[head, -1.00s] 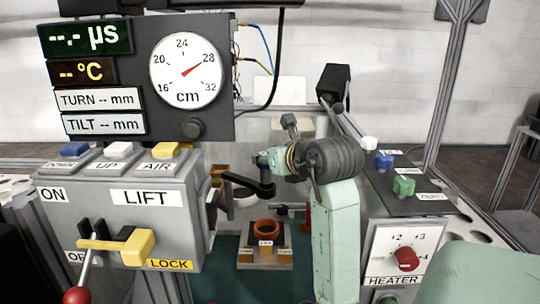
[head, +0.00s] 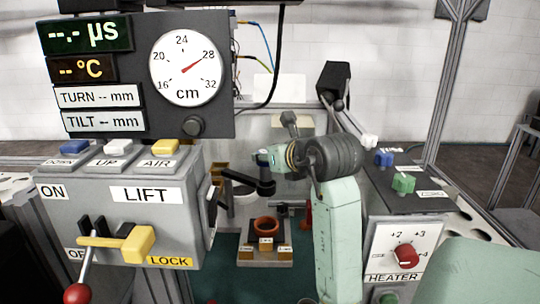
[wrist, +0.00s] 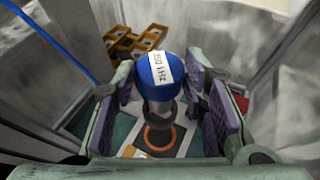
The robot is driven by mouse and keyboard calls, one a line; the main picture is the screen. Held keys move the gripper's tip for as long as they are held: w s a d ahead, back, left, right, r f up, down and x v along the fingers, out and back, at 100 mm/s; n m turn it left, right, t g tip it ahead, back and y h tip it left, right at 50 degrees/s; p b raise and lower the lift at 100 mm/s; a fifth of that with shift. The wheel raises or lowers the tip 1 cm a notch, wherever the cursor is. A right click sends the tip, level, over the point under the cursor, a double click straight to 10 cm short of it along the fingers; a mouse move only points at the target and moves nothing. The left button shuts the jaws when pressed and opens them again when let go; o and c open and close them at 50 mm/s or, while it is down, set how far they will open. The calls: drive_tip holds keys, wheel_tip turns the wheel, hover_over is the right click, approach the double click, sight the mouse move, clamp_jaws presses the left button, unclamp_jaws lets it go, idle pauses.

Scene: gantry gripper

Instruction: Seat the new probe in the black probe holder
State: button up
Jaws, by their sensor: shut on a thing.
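The probe (wrist: 160,80) has a blue cap with a white kHz label and a grey body. In the wrist view it stands between the purple pads of my gripper (wrist: 163,88), which is shut on it. In the head view my gripper (head: 270,157) is at the middle, beside a black arm with an upright end (head: 264,187), which looks like the probe holder. The probe's lower end is partly hidden in both views. I cannot tell whether it is inside the holder. An orange ring (wrist: 160,142) on a base lies below the probe.
The orange ring (head: 266,224) sits on a labelled block over a green floor. The grey lift box (head: 130,225) stands to the left and the heater panel (head: 405,240) to the right. Brown square racks (wrist: 140,40) lie beyond the probe.

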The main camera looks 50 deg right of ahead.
sight(269, 176)
drive_tip(key=shift+f+b, duration=2.25)
drive_tip(key=shift+f, duration=0.65)
drive_tip(key=o, duration=1.3)
drive_tip(key=shift+r, duration=0.1)
